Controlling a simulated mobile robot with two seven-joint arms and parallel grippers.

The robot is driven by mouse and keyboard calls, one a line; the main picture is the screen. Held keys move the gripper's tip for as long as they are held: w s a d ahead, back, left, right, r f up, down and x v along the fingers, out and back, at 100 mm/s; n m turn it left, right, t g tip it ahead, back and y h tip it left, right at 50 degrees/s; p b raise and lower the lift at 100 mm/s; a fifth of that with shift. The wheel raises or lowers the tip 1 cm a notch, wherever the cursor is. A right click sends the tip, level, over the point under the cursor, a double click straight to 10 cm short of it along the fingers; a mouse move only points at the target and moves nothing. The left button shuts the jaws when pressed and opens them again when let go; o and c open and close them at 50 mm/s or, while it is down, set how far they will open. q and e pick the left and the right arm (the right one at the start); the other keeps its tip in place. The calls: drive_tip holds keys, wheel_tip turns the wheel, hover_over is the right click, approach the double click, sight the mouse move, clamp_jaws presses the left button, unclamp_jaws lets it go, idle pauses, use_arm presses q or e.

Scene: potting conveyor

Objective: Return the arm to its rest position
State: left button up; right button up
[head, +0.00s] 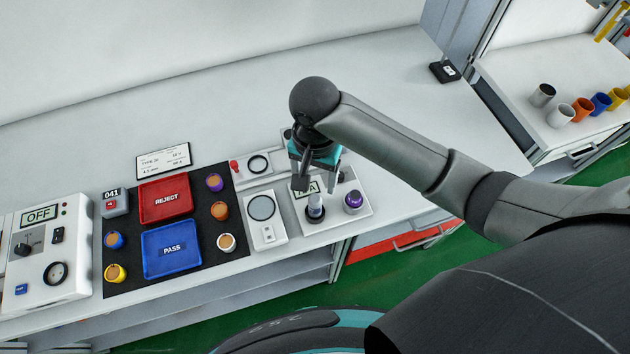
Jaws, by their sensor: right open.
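My right arm (400,147) comes in from the right and reaches across the bench, bent at a dark round joint. My right gripper (317,181) points down over a small white device (337,213) at the bench's front edge. Its jaws are open. The gripper partly hides the device's display. My left gripper is not in view.
A black mat holds a red REJECT tray (166,215), a blue PASS tray (196,246) and several small coloured pots. A white scale-like unit (273,234) stands left of the gripper. A control box (78,290) reads OFF. The bench behind (240,120) is clear.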

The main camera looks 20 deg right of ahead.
idle(0.5)
drive_tip(key=s+a+n+t+y, duration=0.2)
drive_tip(key=s+a+n, duration=0.1)
drive_tip(key=s+n, duration=0.25)
drive_tip(key=s+d+n+t+h, duration=0.2)
drive_tip(key=s+d+n, duration=0.2)
drive_tip(key=s+d, duration=0.45)
wheel_tip(320, 180, down, 29)
drive_tip(key=g+b, duration=0.2)
drive_tip(key=b, duration=0.7)
drive_tip(key=s+d+f+b, duration=0.1)
drive_tip(key=s+f+b, duration=0.3)
drive_tip(key=s+f, duration=0.4)
drive_tip(key=s+d+f+g+b, duration=0.1)
drive_tip(key=s+f+b, duration=0.4)
drive_tip(key=f, duration=1.1)
drive_tip(key=s+d, duration=0.1)
drive_tip(key=s, duration=0.2)
drive_tip(key=shift+d, duration=0.3)
